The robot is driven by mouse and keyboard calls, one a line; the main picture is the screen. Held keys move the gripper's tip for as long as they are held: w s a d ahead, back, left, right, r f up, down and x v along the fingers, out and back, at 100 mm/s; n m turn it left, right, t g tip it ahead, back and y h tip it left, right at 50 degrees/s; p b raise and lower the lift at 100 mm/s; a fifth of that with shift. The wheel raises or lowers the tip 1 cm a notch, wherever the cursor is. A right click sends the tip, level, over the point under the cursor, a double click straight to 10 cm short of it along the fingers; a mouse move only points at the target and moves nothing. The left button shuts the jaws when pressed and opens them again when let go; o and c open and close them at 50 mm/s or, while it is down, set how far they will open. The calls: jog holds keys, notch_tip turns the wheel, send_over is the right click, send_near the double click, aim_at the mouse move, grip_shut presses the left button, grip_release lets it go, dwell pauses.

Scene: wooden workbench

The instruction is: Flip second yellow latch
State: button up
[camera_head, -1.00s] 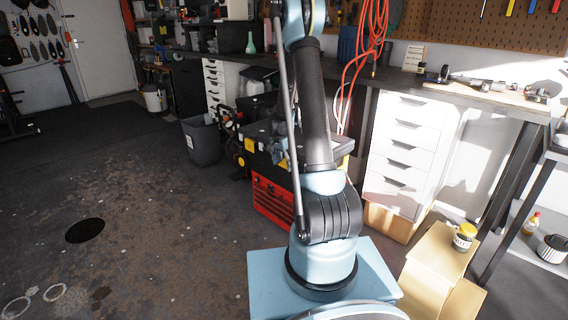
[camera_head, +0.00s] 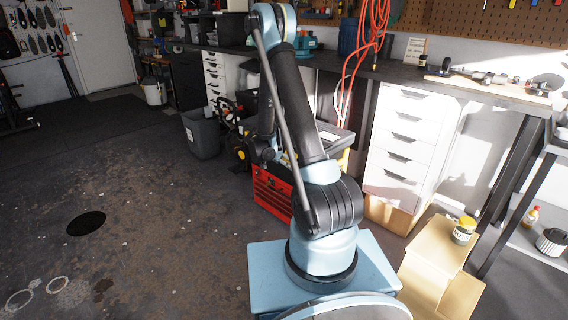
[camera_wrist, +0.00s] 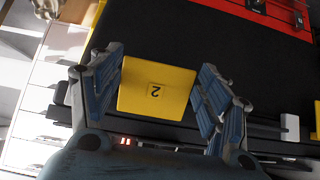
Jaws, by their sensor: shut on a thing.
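The yellow latch marked "2" (camera_wrist: 157,88) is between the two fingers of my gripper (camera_wrist: 160,92) in the wrist view. Its label appears upside down. The fingers are shut on its two sides. The latch belongs to a black toolbox (camera_wrist: 215,60) that fills much of the wrist view. In the head view my arm hides much of this toolbox, and its dark lid (camera_head: 334,134) shows right of the arm. My gripper's fingers cannot be made out there.
A red drawer chest (camera_head: 271,192) stands below the black toolbox. A white drawer cabinet (camera_head: 403,145) and a wooden step (camera_head: 440,245) with a jar (camera_head: 464,230) are to the right. A grey bin (camera_head: 201,135) stands left. The floor at left is mostly clear.

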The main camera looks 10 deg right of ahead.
jog(key=shift+a, duration=0.1)
jog(key=o, duration=1.1)
jog(key=shift+c, duration=0.2)
jog(key=v, duration=1.1)
jog(key=shift+a+r, duration=0.2)
jog(key=shift+r, duration=0.05)
jog(key=shift+s+r, duration=0.1)
jog(key=shift+s, duration=0.05)
